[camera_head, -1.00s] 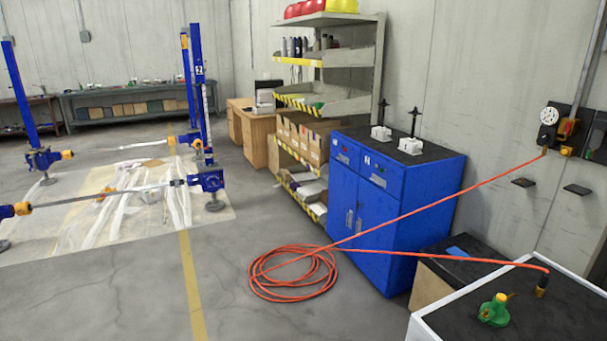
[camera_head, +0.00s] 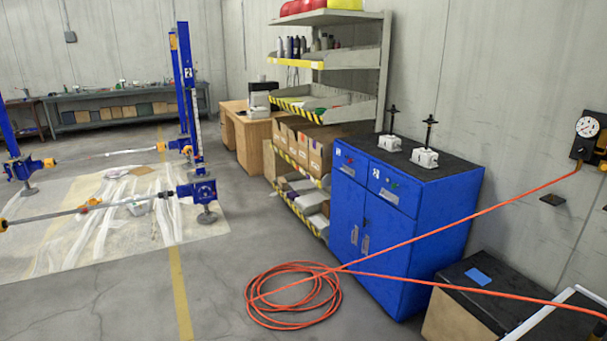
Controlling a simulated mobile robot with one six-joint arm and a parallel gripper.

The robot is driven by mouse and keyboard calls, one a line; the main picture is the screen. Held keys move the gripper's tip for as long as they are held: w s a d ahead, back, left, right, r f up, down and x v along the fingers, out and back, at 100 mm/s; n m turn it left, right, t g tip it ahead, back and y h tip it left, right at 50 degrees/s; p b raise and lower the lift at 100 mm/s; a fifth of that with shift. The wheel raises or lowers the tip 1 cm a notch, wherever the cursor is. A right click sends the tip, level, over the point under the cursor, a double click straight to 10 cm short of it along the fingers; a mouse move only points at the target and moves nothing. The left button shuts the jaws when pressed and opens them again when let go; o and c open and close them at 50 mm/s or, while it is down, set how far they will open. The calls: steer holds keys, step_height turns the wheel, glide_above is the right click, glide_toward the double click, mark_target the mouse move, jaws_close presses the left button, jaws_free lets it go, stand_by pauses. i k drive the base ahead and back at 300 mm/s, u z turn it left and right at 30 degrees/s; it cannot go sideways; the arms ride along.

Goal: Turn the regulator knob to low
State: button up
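A wall-mounted regulator unit with a round white gauge (camera_head: 587,127) is at the right edge of the head view, partly cut off by the frame. An orange hose (camera_head: 500,204) runs from its underside down to the left. I cannot make out the knob or its setting at this size. My gripper is not in view.
A blue cabinet (camera_head: 372,247) stands against the wall, with a coiled hose (camera_head: 292,296) on the floor in front. A dark-topped box (camera_head: 502,283) stands at the lower right. Blue screw jacks (camera_head: 197,191) stand at left. Floor around the yellow line (camera_head: 180,290) is clear.

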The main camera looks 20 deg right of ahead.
mark_target(580, 150)
steer(key=u, duration=0.05)
steer(key=i, duration=2.35)
steer(key=u, duration=0.15)
steer(key=k, duration=0.15)
steer(key=z, duration=2.7)
